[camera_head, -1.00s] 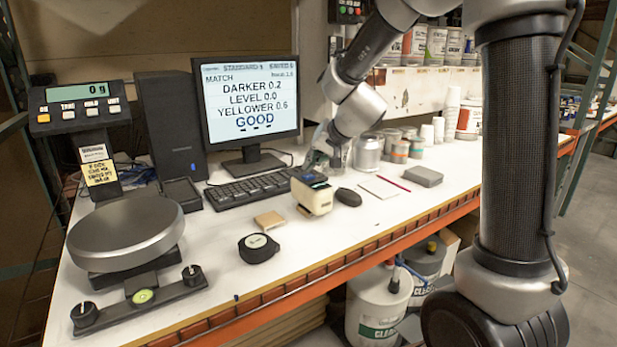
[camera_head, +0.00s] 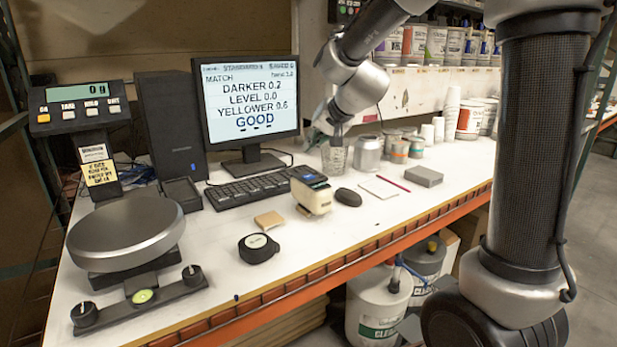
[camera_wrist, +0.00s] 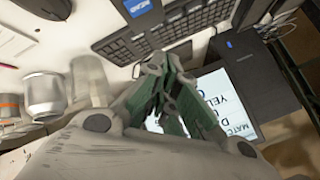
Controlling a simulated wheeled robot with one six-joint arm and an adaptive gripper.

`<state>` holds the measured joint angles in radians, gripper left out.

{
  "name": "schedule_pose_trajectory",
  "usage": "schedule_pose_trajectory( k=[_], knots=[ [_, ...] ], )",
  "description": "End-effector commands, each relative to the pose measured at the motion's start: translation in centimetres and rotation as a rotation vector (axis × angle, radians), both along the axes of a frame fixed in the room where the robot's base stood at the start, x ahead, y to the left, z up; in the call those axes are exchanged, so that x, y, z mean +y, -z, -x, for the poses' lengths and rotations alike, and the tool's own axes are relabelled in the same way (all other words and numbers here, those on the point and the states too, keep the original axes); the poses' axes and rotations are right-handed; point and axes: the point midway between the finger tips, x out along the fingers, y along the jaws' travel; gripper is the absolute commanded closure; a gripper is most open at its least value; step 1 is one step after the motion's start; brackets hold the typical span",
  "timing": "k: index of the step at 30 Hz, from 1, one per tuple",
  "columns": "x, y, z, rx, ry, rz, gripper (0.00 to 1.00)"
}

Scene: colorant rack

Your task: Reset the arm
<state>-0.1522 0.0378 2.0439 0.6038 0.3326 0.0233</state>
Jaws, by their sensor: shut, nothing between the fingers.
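My gripper (camera_wrist: 168,72) points down at the bench in the wrist view, its fingertips together with nothing between them. In the head view my gripper (camera_head: 337,132) hangs above the bench near a clear cup and to the right of the monitor. It is clear of the handheld white device (camera_head: 312,194), which stands on the bench with its small screen facing up. My arm comes down from the upper right in the head view. The exact gap between my fingertips and the cup is hard to judge.
The monitor (camera_head: 247,103) and keyboard (camera_head: 254,187) stand left of my gripper. The clear cup (camera_head: 334,160), a metal can (camera_head: 367,154) and several small tubs stand close by. The front right bench top is mostly clear.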

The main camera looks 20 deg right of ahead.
Motion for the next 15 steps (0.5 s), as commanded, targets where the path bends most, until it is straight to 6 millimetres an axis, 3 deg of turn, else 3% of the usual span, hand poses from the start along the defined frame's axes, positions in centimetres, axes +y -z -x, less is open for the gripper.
schedule_pose_trajectory(
  k=[12, 15],
  knots=[
    [0.0, 0.1, 0.1, 0.003, -0.002, -0.001, 1.00],
    [0.3, 0.8, 1.0, 0.045, -0.037, 0.012, 1.00]
  ],
)
